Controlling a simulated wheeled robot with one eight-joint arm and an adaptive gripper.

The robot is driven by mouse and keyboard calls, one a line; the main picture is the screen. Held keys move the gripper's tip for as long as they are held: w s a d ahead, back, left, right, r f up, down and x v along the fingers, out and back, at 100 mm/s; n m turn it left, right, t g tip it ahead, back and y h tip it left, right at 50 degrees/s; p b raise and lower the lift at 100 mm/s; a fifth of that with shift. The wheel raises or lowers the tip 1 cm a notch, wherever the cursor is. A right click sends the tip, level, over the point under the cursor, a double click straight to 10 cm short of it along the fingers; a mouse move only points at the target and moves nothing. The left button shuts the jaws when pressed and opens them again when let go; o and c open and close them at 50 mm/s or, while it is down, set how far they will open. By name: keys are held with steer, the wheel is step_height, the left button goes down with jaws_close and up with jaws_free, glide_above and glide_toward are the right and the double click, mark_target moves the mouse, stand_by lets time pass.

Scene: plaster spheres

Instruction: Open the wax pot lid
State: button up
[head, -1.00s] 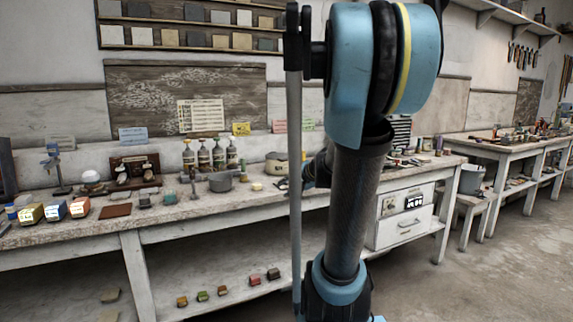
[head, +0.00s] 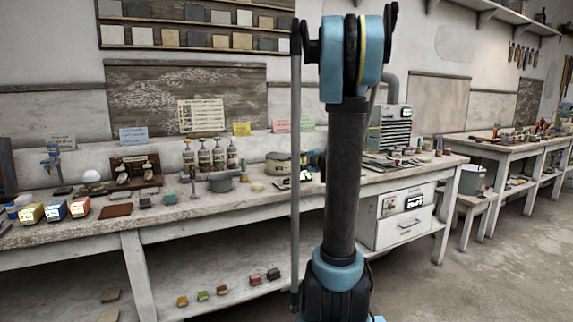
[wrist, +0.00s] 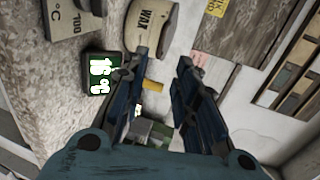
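The wax pot (head: 278,166) is a squat beige pot on the bench, just left of my arm in the head view. Its lid (head: 278,155) appears to be on. In the wrist view the pot (wrist: 148,28), marked WAX, shows at the top, tilted and cut off by the frame edge. My gripper (wrist: 158,68) is open in the wrist view, with a clear gap and nothing held. Its fingers point toward the pot's side of the bench, apart from the pot. In the head view my arm hides most of the gripper.
A dark display box (wrist: 101,73) with lit digits sits beside the pot in the wrist view. A grey pan (head: 220,182) and several bottles (head: 204,157) stand left of the pot. A vented metal unit (head: 396,128) is right of my arm.

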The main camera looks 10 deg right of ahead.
glide_toward(280, 157)
steer(key=w+f, duration=0.2)
steer(key=w, duration=0.1)
steer(key=w+f, duration=0.1)
steer(key=w, duration=0.1)
stand_by(0.3)
steer(key=shift+s, duration=0.1)
jaws_close()
